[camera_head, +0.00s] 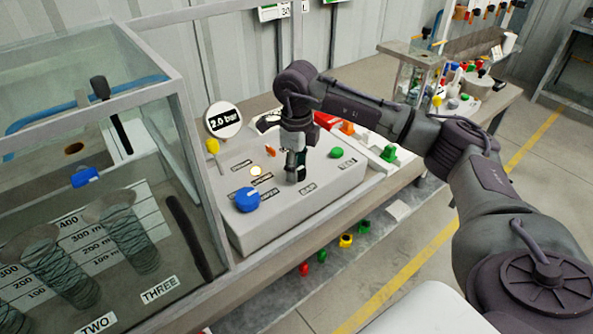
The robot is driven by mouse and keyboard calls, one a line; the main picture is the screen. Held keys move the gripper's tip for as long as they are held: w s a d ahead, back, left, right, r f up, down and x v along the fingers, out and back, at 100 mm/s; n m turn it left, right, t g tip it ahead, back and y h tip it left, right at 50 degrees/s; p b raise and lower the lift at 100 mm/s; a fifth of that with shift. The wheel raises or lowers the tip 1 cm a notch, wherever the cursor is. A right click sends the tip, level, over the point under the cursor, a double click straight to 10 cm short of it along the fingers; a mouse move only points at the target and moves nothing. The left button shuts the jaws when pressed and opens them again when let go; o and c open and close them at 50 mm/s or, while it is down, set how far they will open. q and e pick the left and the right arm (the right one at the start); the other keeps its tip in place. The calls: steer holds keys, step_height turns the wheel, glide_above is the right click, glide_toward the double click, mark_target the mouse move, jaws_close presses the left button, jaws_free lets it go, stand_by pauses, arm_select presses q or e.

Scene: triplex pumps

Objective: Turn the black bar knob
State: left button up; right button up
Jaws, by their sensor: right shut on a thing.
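The black bar knob (299,175) is on the sloped top of a light grey control box (330,187), mostly hidden under my right gripper. My right gripper (296,172) points down from above and is shut on the knob. My right arm reaches in from the right side. How far the knob is turned cannot be seen. My left gripper is not in view.
A glass tank (200,150) with graduated cylinders stands close on the left. A round 2.0 bar sign (224,119) stands behind.

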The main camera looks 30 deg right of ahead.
steer(key=n+b, duration=0.1)
steer(key=n, duration=0.3)
steer(key=shift+n+b, duration=0.3)
steer(key=shift+b, duration=0.1)
steer(key=n+b, duration=0.1)
steer(key=n, duration=0.2)
steer(key=shift+n, duration=0.3)
steer(key=n+b, duration=0.1)
steer(key=n, duration=0.3)
steer(key=shift+n, duration=0.3)
steer(key=n+b, duration=0.1)
steer(key=n, duration=0.3)
steer(key=shift+r, duration=0.1)
steer(key=o, duration=1.1)
steer(key=shift+o, duration=0.2)
